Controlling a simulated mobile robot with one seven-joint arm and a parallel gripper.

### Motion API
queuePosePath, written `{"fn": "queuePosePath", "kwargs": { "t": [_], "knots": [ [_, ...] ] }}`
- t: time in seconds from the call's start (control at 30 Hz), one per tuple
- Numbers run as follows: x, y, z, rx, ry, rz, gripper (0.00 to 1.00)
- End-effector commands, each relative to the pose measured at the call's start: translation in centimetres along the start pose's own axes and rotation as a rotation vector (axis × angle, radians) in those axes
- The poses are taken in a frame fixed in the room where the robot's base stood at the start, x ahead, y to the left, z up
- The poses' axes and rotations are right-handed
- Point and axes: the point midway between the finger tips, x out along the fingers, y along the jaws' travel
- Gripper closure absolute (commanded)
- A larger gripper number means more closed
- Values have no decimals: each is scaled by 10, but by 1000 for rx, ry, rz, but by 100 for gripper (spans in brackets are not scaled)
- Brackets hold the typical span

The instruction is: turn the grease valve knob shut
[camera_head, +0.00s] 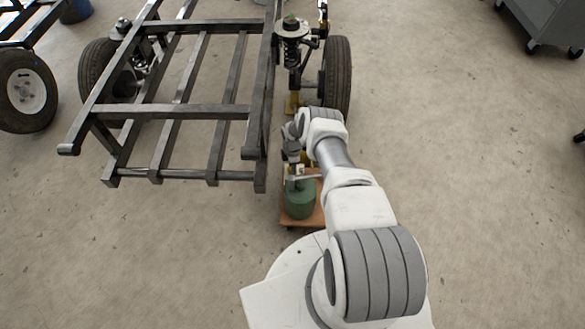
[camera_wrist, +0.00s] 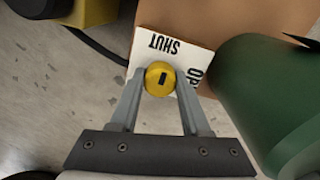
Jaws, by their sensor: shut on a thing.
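In the wrist view, a round yellow knob (camera_wrist: 154,70) with a short dark mark on its face sits in front of a white label plate (camera_wrist: 143,60). The plate reads SHUT near the top and OP at the right, the rest hidden. The mark runs roughly up and down in the picture. My gripper (camera_wrist: 160,84) has its two grey fingers shut on the knob's sides. In the head view, my gripper (camera_head: 292,168) is at the green canister (camera_head: 300,203); the knob is too small to tell there.
The green canister also fills the right of the wrist view (camera_wrist: 265,95), close to my fingers. It stands on a brown board (camera_head: 287,222). A black frame (camera_head: 180,112) lies to the left, with a wheel (camera_head: 337,75) behind. Open floor (camera_head: 480,190) is at right.

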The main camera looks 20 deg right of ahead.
Motion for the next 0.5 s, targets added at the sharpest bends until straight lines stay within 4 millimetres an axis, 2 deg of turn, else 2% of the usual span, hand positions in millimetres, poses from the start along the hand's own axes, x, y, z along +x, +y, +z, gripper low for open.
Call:
{"fn": "queuePosePath", "kwargs": {
  "t": [0.23,0.27,0.4,0.5],
  "knots": [
    [0,0,0,-4,-1,1,100],
    [0,0,0,-4,-1,1,50],
    [0,0,0,-3,-1,0,25],
    [0,0,0,-2,-1,0,24]
  ]
}}
